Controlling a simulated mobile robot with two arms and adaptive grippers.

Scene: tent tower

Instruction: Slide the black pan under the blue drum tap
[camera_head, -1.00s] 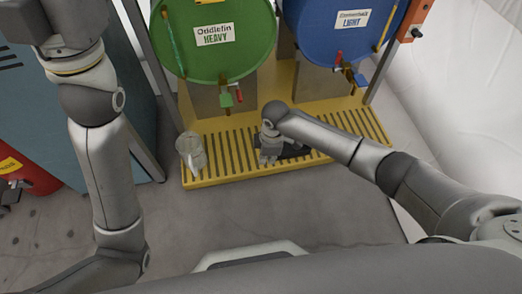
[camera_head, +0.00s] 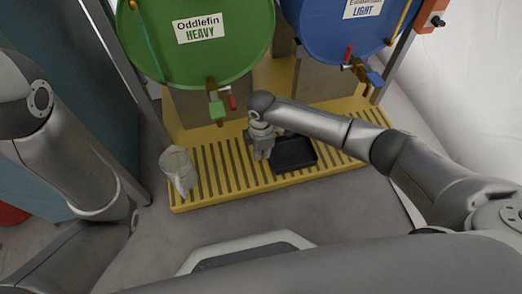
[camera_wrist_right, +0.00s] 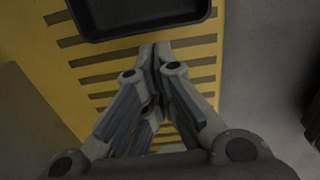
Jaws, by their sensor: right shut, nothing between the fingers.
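The black pan (camera_head: 296,153) lies on the slatted yellow tray (camera_head: 200,203), right of the green drum's tap and left of the blue drum tap (camera_head: 362,71). The blue drum (camera_head: 330,35) is above and behind, its tap out over the tray. My right gripper (camera_head: 262,156) points down just left of the pan. In the right wrist view its fingers (camera_wrist_right: 153,50) are shut and empty, with tips close to the near edge of the pan (camera_wrist_right: 140,14); I cannot tell whether they touch. My left gripper is out of view; only its arm shows at left.
A clear jug (camera_head: 180,172) stands at the tray's left end. The tray right of the pan is bare. A metal post stands at each side of the drum rack.

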